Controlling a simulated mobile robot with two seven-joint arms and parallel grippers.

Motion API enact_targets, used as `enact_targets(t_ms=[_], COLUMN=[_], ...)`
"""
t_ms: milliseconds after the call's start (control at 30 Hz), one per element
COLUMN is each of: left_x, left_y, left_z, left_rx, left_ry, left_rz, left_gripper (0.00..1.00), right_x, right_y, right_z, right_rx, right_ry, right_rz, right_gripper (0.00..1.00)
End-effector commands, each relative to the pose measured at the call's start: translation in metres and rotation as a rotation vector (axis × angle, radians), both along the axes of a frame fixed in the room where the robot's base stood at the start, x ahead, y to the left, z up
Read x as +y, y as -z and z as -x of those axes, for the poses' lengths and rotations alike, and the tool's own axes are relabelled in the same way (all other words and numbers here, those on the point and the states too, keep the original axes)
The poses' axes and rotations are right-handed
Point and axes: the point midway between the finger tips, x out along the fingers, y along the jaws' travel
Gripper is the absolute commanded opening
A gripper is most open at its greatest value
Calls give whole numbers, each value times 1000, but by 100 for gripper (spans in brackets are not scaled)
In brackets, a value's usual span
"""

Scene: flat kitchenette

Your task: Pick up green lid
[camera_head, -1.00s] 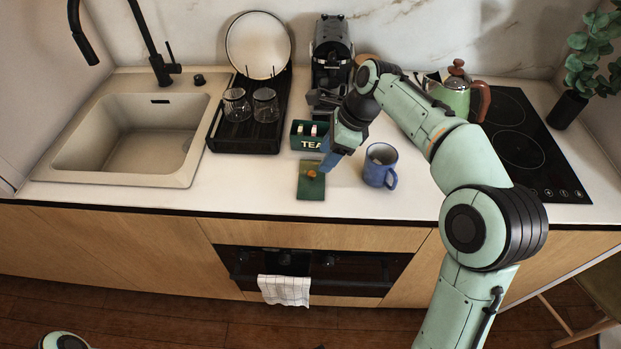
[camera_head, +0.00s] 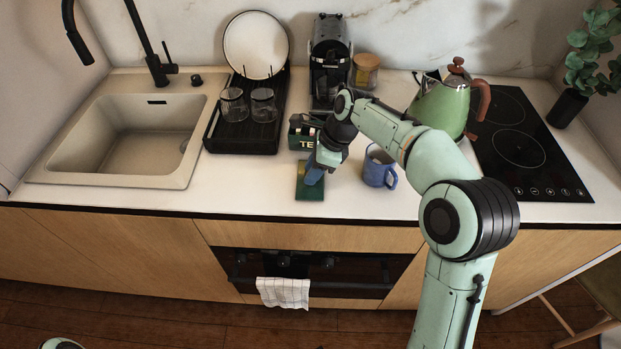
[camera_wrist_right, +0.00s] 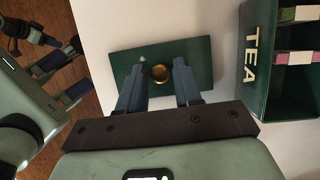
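The green lid (camera_head: 310,192) is a flat dark green rectangle lying on the white counter in front of the tea box (camera_head: 302,132). In the right wrist view the lid (camera_wrist_right: 197,55) has a small round brass knob (camera_wrist_right: 160,74) at its middle. My right gripper (camera_head: 313,176) is low over the lid and hides part of it. In the wrist view its two blue fingers (camera_wrist_right: 158,82) are open, one on each side of the knob, with gaps between. The green tea box (camera_wrist_right: 265,85) stands beside the lid and holds packets. My left gripper is not seen clearly in the head view.
A blue mug (camera_head: 379,168) stands just right of the lid, close to my right arm. A black dish rack (camera_head: 243,136) with glasses is at the left, beside the sink (camera_head: 120,150). A green kettle (camera_head: 440,105) is on the right. The counter left of the lid is clear.

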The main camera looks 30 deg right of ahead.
Motion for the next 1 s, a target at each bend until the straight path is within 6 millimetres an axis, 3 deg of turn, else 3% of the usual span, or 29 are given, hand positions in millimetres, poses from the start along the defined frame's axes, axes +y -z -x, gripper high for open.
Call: enact_targets(t_ms=[33,100,567,767,1000], left_x=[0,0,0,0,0], left_y=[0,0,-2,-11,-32], left_z=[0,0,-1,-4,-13], left_rx=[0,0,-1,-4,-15], left_ry=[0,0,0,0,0], left_rz=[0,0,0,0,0], left_gripper=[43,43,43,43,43], right_x=[0,0,0,0,0], right_y=[0,0,-10,-43,-114], right_z=[0,0,0,-1,-2], right_rx=[0,0,-2,-5,-8], right_ry=[0,0,-1,0,-1], right_rz=[0,0,0,1,2], right_gripper=[16,0,0,0,0])
